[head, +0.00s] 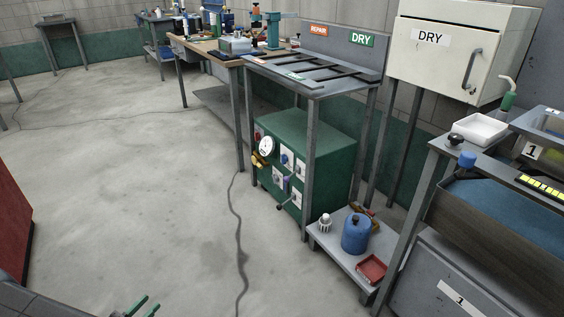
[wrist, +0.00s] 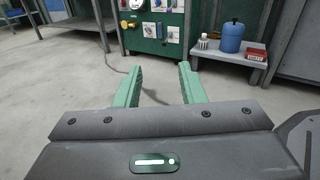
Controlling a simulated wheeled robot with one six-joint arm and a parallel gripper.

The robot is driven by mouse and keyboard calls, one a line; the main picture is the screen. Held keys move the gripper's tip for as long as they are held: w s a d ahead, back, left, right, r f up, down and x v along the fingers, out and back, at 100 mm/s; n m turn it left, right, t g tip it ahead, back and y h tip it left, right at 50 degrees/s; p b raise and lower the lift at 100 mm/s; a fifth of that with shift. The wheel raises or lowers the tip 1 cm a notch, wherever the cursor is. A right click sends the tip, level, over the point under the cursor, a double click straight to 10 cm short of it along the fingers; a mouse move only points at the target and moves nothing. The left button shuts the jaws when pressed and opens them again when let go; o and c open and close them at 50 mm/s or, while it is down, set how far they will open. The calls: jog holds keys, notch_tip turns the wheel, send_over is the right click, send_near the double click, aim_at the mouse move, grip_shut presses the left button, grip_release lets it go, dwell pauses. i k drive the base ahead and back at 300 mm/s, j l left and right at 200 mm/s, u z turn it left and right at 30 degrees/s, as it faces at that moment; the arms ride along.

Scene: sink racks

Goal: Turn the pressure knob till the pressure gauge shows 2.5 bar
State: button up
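A green cabinet (head: 322,140) stands on the floor under a grey metal table. A round white gauge (head: 266,145) is on its front at the upper left; its reading is too small to tell. A yellow knob or valve (head: 259,160) sits just below the gauge and also shows in the wrist view (wrist: 129,24). Several small knobs and switches on white plates are to the right; I cannot tell which one is the pressure knob. My gripper (wrist: 160,68) has two green fingers, apart and empty, well short of the cabinet. Its fingertips show at the head view's bottom edge (head: 143,306).
A low grey shelf (head: 325,240) right of the cabinet holds a blue canister (head: 356,233), a white-capped jar (head: 325,223) and a red tray (head: 371,268). Table legs stand before the cabinet. A dark cable (head: 236,215) crosses the otherwise open floor.

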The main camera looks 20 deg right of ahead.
aim_at(284, 157)
jog(key=i+l+z, duration=0.15)
jog(key=i+z, duration=0.15)
jog(key=z, duration=0.15)
jog(key=i+l+z, duration=0.1)
jog(key=i+z, duration=0.2)
jog(key=z, duration=0.15)
jog(key=i+j+z, duration=0.1)
jog(key=i, duration=0.55)
jog(key=i+j+z, duration=0.1)
jog(key=i, duration=0.6)
